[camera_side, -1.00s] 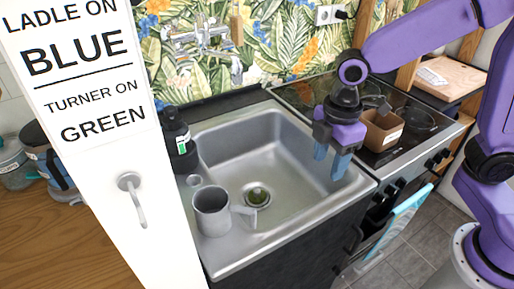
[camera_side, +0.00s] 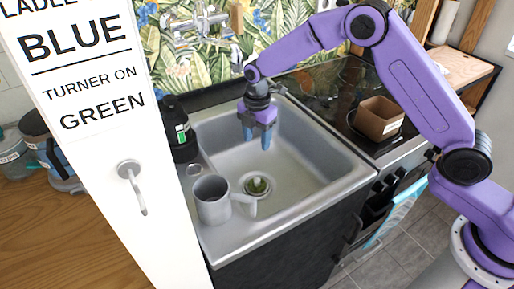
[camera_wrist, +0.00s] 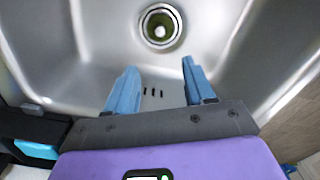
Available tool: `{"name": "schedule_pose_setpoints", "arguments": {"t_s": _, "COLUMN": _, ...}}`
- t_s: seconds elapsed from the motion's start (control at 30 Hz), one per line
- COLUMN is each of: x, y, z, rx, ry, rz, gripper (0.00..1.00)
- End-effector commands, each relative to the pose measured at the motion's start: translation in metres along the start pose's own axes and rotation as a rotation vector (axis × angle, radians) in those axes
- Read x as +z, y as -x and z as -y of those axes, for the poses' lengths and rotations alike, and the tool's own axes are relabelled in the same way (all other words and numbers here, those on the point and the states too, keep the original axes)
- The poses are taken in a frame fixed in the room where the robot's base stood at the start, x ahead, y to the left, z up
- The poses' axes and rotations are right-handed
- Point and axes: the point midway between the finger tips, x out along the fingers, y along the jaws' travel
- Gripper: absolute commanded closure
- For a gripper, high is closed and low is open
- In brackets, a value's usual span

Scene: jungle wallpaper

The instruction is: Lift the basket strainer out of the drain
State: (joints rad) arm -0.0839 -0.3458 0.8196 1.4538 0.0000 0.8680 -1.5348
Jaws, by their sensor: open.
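The basket strainer (camera_side: 257,186) sits in the drain at the bottom of the steel sink (camera_side: 225,165). It looks greenish inside a metal ring. In the wrist view the strainer (camera_wrist: 160,26) is at the top centre, beyond my fingertips. My gripper (camera_side: 257,140) is over the sink, above and behind the drain, with its fingers pointing down. In the wrist view my gripper (camera_wrist: 157,75) has its two blue fingers apart with nothing between them.
A dark bottle (camera_side: 180,130) stands at the sink's left. A brown pot (camera_side: 378,118) is on the stove (camera_side: 340,90) at the right. The tap (camera_side: 198,30) is at the back wall.

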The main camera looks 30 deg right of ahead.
Motion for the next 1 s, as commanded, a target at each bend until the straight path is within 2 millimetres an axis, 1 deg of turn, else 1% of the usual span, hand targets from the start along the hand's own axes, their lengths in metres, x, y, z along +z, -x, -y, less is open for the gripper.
{"name": "schedule_pose_setpoints", "arguments": {"t_s": 0.17, "x": 0.000, "y": -0.018, "z": 0.001, "rx": -0.004, "ry": 0.000, "rz": 0.000, "gripper": 0.47}}
{"name": "schedule_pose_setpoints", "arguments": {"t_s": 0.8, "x": 0.000, "y": -0.127, "z": 0.001, "rx": -0.003, "ry": -0.001, "rz": 0.000, "gripper": 0.47}}
{"name": "schedule_pose_setpoints", "arguments": {"t_s": 1.0, "x": 0.000, "y": -0.154, "z": 0.001, "rx": -0.001, "ry": -0.001, "rz": 0.000, "gripper": 0.47}}
